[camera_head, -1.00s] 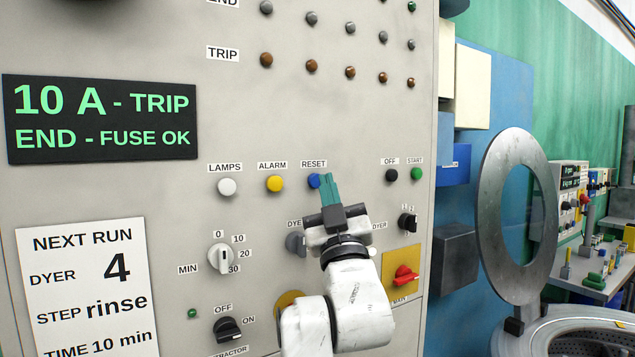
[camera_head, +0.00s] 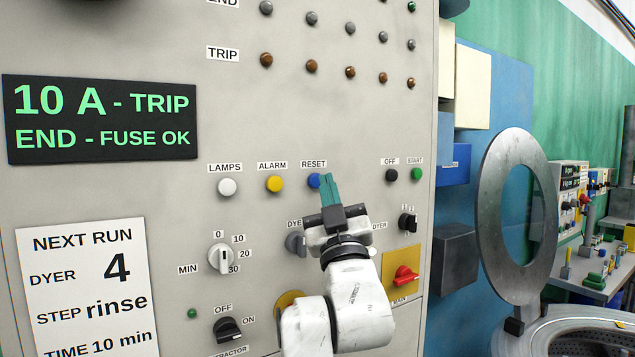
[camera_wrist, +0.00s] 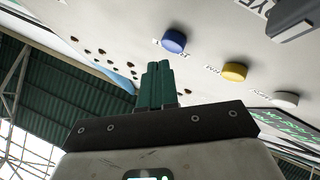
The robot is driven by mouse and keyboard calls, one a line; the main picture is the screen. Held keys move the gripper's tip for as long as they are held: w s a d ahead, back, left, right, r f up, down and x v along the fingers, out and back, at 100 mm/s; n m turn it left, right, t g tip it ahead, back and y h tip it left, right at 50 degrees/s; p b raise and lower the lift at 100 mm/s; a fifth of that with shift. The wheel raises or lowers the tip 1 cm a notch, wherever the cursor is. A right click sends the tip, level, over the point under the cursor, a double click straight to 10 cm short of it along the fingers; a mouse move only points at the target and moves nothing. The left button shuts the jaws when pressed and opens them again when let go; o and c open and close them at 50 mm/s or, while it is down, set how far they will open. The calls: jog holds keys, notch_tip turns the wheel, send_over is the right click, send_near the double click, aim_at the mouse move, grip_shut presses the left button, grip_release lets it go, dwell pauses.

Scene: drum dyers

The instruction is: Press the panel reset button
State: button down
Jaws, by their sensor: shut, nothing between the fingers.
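The panel (camera_head: 150,190) is a light grey upright face. Its blue button (camera_head: 314,181) sits under the RESET label (camera_head: 313,164). My gripper (camera_head: 327,178) is shut and empty, its teal fingers together and pointing at the panel. In the head view the fingertips overlap the right edge of the blue button. In the wrist view the blue button (camera_wrist: 173,41) shows just beyond and to the right of the fingertips (camera_wrist: 158,66), with a small gap in the picture. I cannot tell how far the tips are from the panel face.
A yellow ALARM button (camera_head: 274,184) and a white LAMPS button (camera_head: 228,187) lie left of it. The black OFF (camera_head: 392,175) and green START (camera_head: 417,174) buttons lie right. Rotary switches, such as the red one (camera_head: 404,273), sit below. A grey ring door (camera_head: 488,210) stands right.

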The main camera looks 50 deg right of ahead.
jog(key=shift+w, duration=0.2)
dwell(0.4)
jog(key=shift+w+d, duration=0.1)
jog(key=shift+w, duration=0.1)
jog(key=shift+w+d+b, duration=0.15)
jog(key=shift+w+b, duration=0.2)
jog(key=shift+w, duration=0.1)
dwell(0.7)
jog(key=shift+s, duration=0.15)
dwell(0.3)
jog(key=shift+s+a, duration=0.25)
jog(key=shift+s, duration=0.45)
jog(key=shift+s+a+p, duration=0.1)
jog(key=shift+s+a, duration=0.15)
jog(key=shift+s, duration=0.55)
jog(key=shift+s+a+p, duration=0.15)
jog(key=shift+s+a, duration=0.05)
jog(key=shift+s, duration=0.6)
jog(key=shift+s+a+p, duration=0.1)
jog(key=shift+s+a, duration=0.15)
jog(key=shift+s, duration=0.55)
jog(key=shift+f, duration=0.1)
